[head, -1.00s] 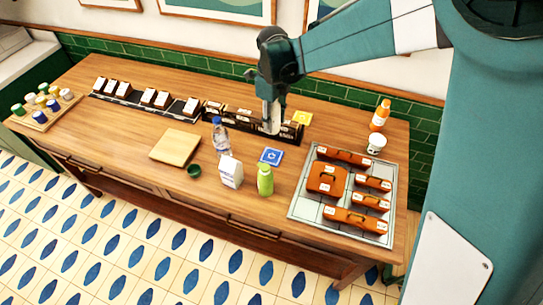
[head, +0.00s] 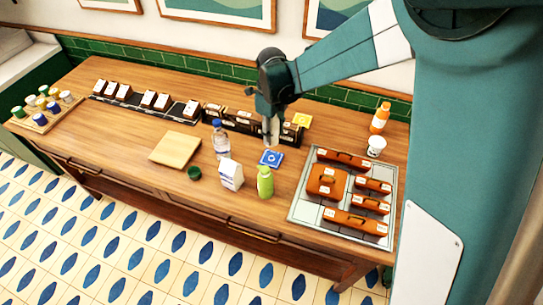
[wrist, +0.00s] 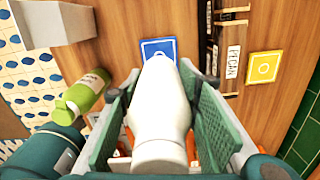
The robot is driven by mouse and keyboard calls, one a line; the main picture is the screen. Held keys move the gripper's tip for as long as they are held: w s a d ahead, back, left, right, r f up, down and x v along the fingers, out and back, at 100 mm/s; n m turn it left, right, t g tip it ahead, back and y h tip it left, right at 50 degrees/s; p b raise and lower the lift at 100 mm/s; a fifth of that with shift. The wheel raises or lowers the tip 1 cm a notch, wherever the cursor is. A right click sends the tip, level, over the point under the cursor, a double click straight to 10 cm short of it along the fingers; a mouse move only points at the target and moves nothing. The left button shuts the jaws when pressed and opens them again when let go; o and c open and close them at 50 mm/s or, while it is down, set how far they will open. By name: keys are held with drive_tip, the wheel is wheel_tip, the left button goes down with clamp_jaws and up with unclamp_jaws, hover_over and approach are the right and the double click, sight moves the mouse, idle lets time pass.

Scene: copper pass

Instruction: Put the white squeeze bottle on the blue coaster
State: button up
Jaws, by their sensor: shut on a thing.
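My gripper (wrist: 160,110) is shut on the white squeeze bottle (wrist: 163,95), with one green finger pad on each side of it in the wrist view. In the head view the bottle (head: 270,133) hangs below my gripper, just behind the blue coaster (head: 270,158). The coaster lies flat on the wooden counter and carries a white mark. In the wrist view the coaster (wrist: 158,42) shows just beyond the bottle's far end, which covers part of its lower edge. I cannot tell the gap between bottle and counter.
A green bottle (head: 265,182), a white carton (head: 231,175) and a clear water bottle (head: 220,140) stand near the coaster. A dark rack (head: 240,121) and yellow coaster (head: 302,120) lie behind. A tray (head: 296,210) with orange cases is at right.

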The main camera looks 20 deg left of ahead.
drive_tip(key=shift+f, duration=3)
drive_tip(key=shift+f, duration=0.1)
drive_tip(key=shift+f, duration=1.75)
drive_tip(key=shift+f, duration=0.2)
drive_tip(key=o, duration=1)
drive_tip(key=shift+r, duration=0.25)
drive_tip(key=shift+r, duration=5.95)
